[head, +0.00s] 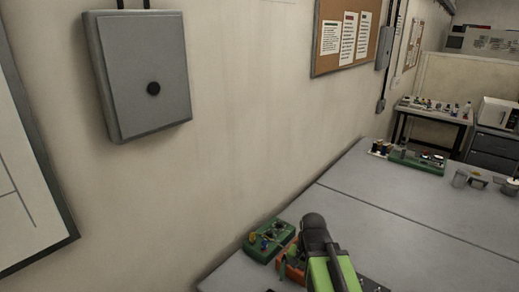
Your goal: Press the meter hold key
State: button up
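An orange object (291,270) lies on the near end of the bench, mostly covered by my arm. It may be the meter, but no hold key or display can be made out. My green and black arm reaches in from the bottom edge, over the bench beside the orange object. Its dark rounded end stands in front of the orange object. The fingers of my gripper cannot be made out, and I cannot tell whether anything touches the orange object.
A green board with knobs (268,240) sits left of the arm by the wall. A dark item (372,285) shows partly at the bottom edge. The grey bench top (400,225) between is clear.

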jog(key=shift+s+d+r+n, duration=0.15)
jog(key=shift+d+n, duration=0.45)
jog(key=shift+n, duration=0.5)
jog(key=n, duration=0.1)
jog(key=d+n, duration=0.1)
jog(key=shift+w+n+h, duration=0.25)
jog(key=shift+n+h, duration=0.05)
jog(key=shift+h, duration=0.1)
jog(key=shift+d+n, duration=0.3)
jog(key=shift+d, duration=0.15)
grip_shut()
jog(key=shift+a, duration=0.1)
